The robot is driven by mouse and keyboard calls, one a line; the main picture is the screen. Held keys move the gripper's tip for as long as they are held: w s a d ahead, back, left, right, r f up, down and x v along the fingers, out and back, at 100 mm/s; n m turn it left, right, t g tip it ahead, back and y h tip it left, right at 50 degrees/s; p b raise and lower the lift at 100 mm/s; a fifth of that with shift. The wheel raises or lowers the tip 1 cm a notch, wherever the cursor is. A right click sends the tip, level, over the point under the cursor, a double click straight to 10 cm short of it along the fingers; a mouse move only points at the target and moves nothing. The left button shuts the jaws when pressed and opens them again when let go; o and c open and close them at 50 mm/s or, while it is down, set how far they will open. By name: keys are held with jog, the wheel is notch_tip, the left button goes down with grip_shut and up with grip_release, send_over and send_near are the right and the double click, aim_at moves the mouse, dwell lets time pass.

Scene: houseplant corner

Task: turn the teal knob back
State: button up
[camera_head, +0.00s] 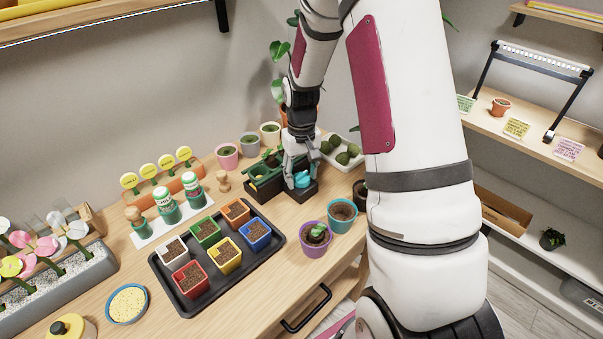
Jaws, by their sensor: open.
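The teal knob (303,179) is a small teal shape at the front right of a dark box with green parts (264,180) on the wooden bench. My gripper (299,178) points down right over the knob, with its fingers beside it. The gripper is open. Whether the fingers touch the knob cannot be told at this size. The gripper and wrist hide part of the box and the knob's upper side, so the knob's angle cannot be read.
In front are a purple pot with a seedling (315,236) and a teal pot (342,214). A black tray (187,311) of coloured pots stands to the left. A white dish of round green plants (343,151) is behind right. Several small pots stand behind.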

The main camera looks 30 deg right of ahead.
jog(key=shift+f, duration=0.1)
jog(key=c, duration=0.9)
